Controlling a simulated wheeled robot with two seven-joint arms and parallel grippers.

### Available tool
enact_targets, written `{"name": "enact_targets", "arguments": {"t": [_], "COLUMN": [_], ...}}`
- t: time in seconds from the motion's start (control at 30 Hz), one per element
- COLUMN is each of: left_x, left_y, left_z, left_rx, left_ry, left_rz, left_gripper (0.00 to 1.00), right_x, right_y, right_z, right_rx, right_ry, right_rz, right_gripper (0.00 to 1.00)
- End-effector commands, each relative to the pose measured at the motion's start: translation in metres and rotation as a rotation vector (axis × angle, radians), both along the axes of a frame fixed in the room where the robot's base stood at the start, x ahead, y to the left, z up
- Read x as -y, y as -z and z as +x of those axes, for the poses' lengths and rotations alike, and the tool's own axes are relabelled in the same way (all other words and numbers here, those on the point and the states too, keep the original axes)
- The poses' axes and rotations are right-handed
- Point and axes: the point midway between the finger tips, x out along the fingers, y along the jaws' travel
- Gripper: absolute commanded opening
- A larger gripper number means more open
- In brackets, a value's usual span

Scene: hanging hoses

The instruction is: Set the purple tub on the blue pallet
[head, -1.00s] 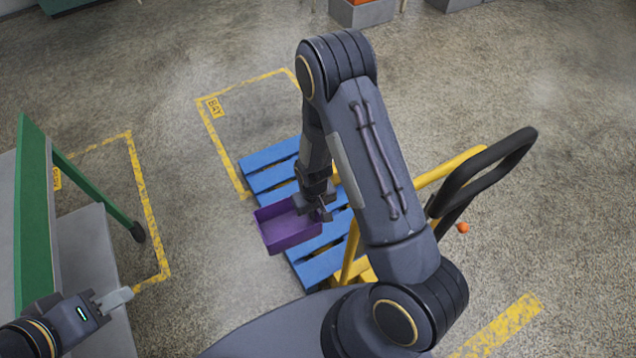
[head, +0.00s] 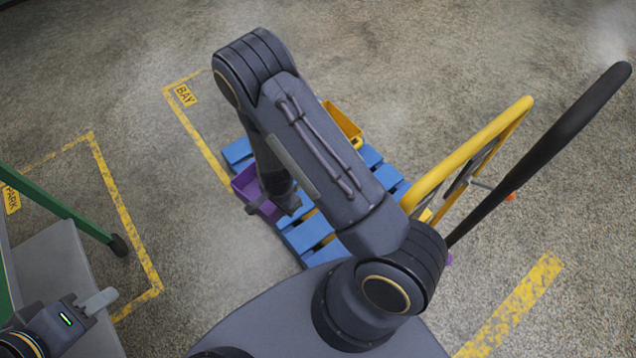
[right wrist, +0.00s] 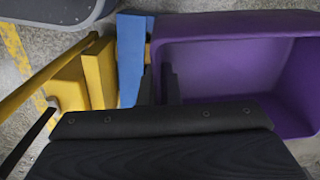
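The purple tub (head: 244,181) is at the left edge of the blue pallet (head: 303,235) in the head view, partly hidden by my right arm. My right gripper (head: 282,205) is at the tub's near side. In the right wrist view its two dark fingers (right wrist: 160,88) straddle the tub's left wall, and the open tub (right wrist: 225,70) looks empty. A blue slat (right wrist: 130,58) shows just left of the tub; I cannot tell whether the tub touches the pallet. My left gripper (head: 100,301) is far off at lower left, holding nothing visible; its finger gap does not show.
A yellow bin (head: 344,122) is at the pallet's far side. Yellow floor lines mark a BAY area (head: 184,94). Open floor lies beyond.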

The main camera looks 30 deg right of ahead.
Motion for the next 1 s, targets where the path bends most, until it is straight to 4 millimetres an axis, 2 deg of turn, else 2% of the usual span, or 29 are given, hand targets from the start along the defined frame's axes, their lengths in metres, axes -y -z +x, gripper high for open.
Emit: {"name": "enact_targets", "arguments": {"t": [0.03, 0.4, 0.5, 0.6, 0.73, 0.87, 1.0], "left_x": [0.0, 0.0, 0.0, 0.0, 0.0, 0.0, 0.0], "left_y": [0.036, 0.159, 0.187, 0.209, 0.225, 0.231, 0.237], "left_z": [0.0, 0.0, 0.0, 0.0, 0.0, 0.0, 0.0], "left_rx": [0.0, 0.0, 0.0, 0.0, 0.0, 0.001, 0.001], "left_ry": [0.0, 0.0, 0.0, 0.0, 0.0, 0.0, 0.0], "left_rz": [0.0, 0.0, 0.0, 0.0, 0.0, 0.0, 0.0], "left_gripper": [0.36, 0.36, 0.36, 0.36, 0.36, 0.36, 0.36], "right_x": [-0.003, -0.015, -0.016, -0.016, -0.017, -0.015, 0.003], "right_y": [0.039, 0.183, 0.216, 0.241, 0.26, 0.268, 0.278], "right_z": [-0.002, -0.02, -0.025, -0.03, -0.035, -0.036, -0.026], "right_rx": [-0.001, -0.001, -0.001, 0.0, -0.001, 0.001, 0.005], "right_ry": [0.116, 1.082, 1.319, 1.516, 1.689, 1.769, 1.787], "right_rz": [-0.001, -0.003, -0.003, -0.002, -0.002, -0.002, -0.002], "right_gripper": [0.0, 0.0, 0.0, 0.0, 0.0, 0.0, 0.0]}}
